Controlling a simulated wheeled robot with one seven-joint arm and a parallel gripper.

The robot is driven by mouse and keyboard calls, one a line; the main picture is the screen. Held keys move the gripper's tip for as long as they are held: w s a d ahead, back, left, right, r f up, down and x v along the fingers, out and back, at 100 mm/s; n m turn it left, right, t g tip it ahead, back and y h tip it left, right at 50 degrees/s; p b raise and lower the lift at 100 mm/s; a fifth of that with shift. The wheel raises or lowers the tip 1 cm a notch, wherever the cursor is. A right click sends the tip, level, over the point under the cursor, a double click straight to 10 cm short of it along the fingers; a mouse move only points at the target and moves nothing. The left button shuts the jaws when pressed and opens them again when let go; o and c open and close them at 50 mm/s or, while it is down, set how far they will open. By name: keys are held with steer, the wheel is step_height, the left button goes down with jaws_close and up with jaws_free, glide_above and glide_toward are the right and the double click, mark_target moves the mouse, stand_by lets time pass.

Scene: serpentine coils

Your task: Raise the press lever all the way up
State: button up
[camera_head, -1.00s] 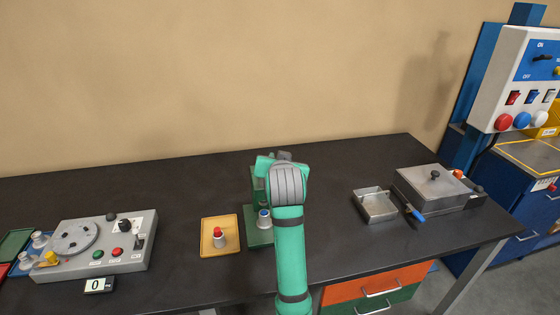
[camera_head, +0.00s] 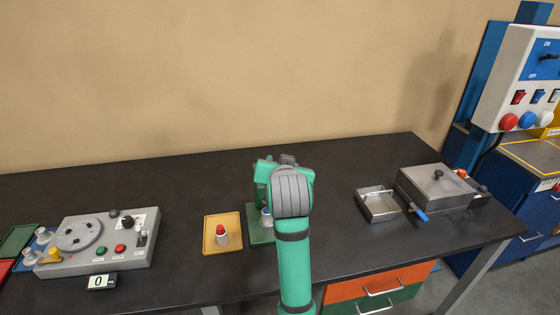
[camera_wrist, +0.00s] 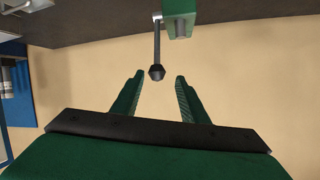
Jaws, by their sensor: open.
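The press (camera_head: 258,236) is green and stands on the dark bench, mostly hidden behind my arm in the head view. Its green body (camera_wrist: 180,18) shows at the top of the wrist view. The press lever (camera_wrist: 157,45) is a thin dark rod with a black knob (camera_wrist: 156,73) at its end. My gripper (camera_wrist: 157,76) is open, with one green finger on each side of the knob and gaps on both sides. I cannot tell whether the knob lies between the fingertips or beyond them. In the head view my gripper is hidden behind my arm.
A yellow tray (camera_head: 208,248) with a red-topped piece (camera_head: 222,236) sits left of the press. A grey control box (camera_head: 140,258) stands further left. A metal tray (camera_head: 381,217) and a lidded metal box (camera_head: 435,200) stand at right. Bare bench lies between.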

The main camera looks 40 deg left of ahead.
steer(key=v, duration=0.5)
steer(key=shift+s, duration=0.1)
